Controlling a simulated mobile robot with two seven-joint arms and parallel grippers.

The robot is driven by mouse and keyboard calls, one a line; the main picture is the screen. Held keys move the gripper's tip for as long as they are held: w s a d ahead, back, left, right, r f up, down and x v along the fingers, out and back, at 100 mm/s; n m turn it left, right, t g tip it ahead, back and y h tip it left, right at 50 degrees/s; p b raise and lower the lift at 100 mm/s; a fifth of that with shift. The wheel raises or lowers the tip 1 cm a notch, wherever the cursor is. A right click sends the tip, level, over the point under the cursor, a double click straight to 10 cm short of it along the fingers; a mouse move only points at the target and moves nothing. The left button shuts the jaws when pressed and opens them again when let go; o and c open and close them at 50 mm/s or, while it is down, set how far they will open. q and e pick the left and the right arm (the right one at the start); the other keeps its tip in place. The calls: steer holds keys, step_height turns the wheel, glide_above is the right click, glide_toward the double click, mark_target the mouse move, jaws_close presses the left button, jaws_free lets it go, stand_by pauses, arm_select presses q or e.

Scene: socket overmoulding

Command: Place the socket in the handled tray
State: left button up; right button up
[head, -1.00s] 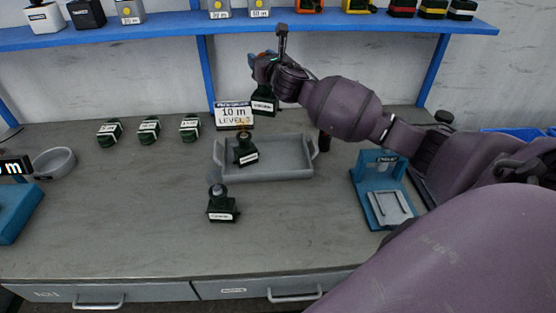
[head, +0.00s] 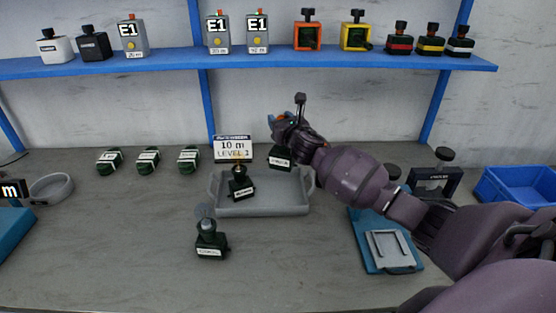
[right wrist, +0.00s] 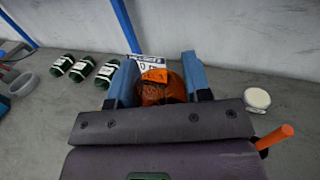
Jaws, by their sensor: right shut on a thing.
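The grey handled tray (head: 285,203) stands mid-table. One dark green socket (head: 240,190) with a white label and a copper-coloured top is in its left part. My right gripper (head: 279,140) is shut on another dark, white-labelled socket (head: 280,160), held over the back right part of the tray; I cannot tell whether it touches the tray. In the right wrist view, the blue fingers of this gripper (right wrist: 160,85) close around the socket's orange-brown top (right wrist: 162,90). A similar socket (head: 209,243) with a grey top stands on the table in front of the tray. My left gripper is not in view.
A sign (head: 233,149) reading 10 m stands behind the tray. Several green labelled parts (head: 148,160) lie at the back left, near a grey ring (head: 51,188). A blue fixture (head: 385,240) is on the right, with a blue bin (head: 515,187) beyond. A blue shelf (head: 270,65) spans the back.

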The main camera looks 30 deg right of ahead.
mark_target(280, 153)
step_height(280, 153, down, 7)
steer(key=shift+f+b, duration=0.1)
steer(key=shift+b, duration=0.75)
steer(key=shift+f, duration=0.5)
step_height(280, 153, down, 4)
steer(key=shift+b, duration=0.9)
steer(key=shift+r, duration=0.2)
